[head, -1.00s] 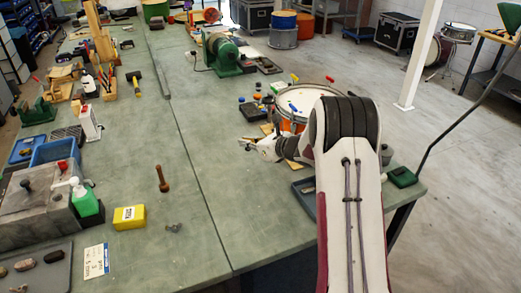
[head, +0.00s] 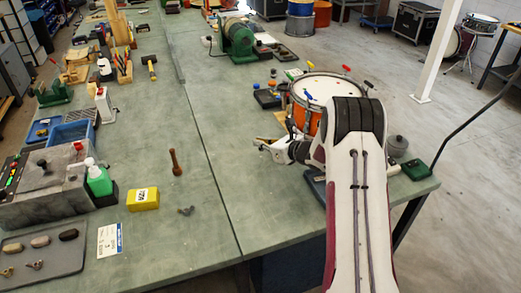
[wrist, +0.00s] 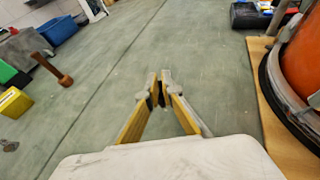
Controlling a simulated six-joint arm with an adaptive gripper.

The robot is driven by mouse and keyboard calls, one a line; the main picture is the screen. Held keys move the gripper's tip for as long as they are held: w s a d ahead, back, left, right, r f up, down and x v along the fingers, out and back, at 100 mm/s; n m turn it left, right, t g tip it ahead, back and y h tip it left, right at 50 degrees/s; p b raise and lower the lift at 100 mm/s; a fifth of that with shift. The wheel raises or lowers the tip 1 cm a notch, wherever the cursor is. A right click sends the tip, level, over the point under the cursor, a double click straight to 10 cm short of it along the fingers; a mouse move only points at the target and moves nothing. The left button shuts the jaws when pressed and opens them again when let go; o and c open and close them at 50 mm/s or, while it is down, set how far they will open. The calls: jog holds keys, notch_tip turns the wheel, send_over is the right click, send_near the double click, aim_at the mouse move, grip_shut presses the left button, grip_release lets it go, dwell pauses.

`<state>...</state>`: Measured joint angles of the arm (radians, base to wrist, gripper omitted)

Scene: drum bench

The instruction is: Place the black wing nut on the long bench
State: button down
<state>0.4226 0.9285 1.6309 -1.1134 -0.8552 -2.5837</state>
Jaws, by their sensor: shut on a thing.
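My gripper (wrist: 161,92) is shut on a small dark thing, the black wing nut (wrist: 161,99), mostly hidden between the fingertips. In the head view my gripper (head: 262,146) reaches left from my arm, over the long green bench (head: 222,172), in front of the drum. The nut is too small to make out clearly there. The bench (wrist: 110,105) also lies under the fingertips in the wrist view, with bare top around them. I cannot tell the height of the nut above it.
The orange drum (head: 299,113) stands right of my gripper. A wooden peg (head: 175,162), a yellow box (head: 143,199) and a grey wing nut (head: 186,211) are to the left. A tray (head: 60,268) holds brass wing nuts and stones. The bench middle is clear, crossed by a seam.

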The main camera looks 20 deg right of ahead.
aim_at(260, 149)
jog(key=shift+f, duration=1.6)
jog(key=shift+f, duration=0.15)
jog(key=c, duration=2.2)
grip_release()
jog(key=shift+c, duration=0.2)
jog(key=shift+r, duration=0.2)
jog(key=v, duration=1.2)
